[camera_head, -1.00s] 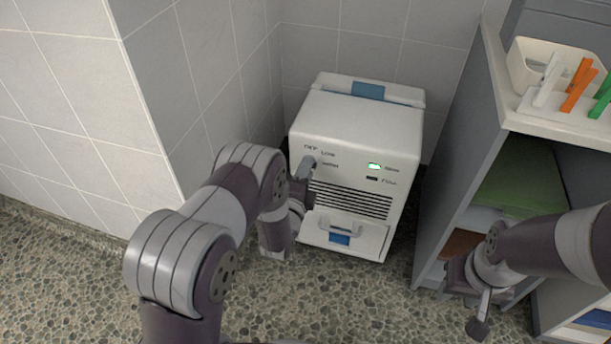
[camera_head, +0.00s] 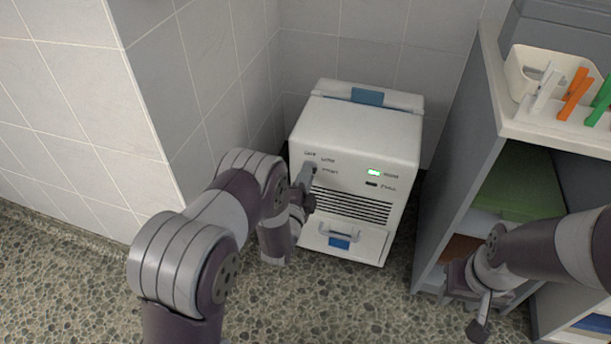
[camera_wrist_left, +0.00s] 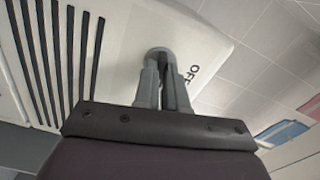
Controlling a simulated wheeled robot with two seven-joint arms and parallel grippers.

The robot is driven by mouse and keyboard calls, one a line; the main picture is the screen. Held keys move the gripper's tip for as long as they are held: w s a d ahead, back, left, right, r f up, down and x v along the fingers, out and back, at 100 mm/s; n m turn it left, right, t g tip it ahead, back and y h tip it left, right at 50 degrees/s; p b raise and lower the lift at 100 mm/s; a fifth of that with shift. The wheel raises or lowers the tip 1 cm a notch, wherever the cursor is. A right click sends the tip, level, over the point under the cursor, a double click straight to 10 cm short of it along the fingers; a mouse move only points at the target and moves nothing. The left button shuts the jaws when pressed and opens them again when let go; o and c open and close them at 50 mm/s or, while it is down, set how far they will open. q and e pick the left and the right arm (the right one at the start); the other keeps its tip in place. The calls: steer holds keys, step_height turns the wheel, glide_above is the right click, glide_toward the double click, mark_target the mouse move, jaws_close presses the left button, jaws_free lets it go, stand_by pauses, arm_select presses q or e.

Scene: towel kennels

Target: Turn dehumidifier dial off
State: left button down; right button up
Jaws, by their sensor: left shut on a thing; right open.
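The white dehumidifier (camera_head: 355,130) stands on the floor in the wall corner. Its front has a lit green lamp (camera_head: 374,173), dark vent slots and a drawer with a handle at the bottom. My left gripper (camera_head: 307,178) is at the upper left of the front panel, shut on the grey dial (camera_wrist_left: 160,52). The fingers hide much of the dial. My right gripper (camera_head: 480,315) is open and empty, low beside the shelf.
A grey shelf unit (camera_head: 462,150) stands right of the dehumidifier, with a white holder (camera_head: 545,75) and orange and green clips on top. Tiled walls are close on the left and behind. The speckled floor (camera_head: 340,300) in front is clear.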

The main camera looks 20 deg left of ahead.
arm_select(q)
steer(key=shift+n+p, duration=2.35)
steer(key=shift+n, duration=5.25)
steer(key=shift+f, duration=0.1)
steer(key=c, duration=1.2)
jaws_free()
steer(key=s+p, duration=0.4)
steer(key=s, duration=0.8)
steer(key=shift+s+a, duration=0.2)
steer(key=shift+s, duration=0.2)
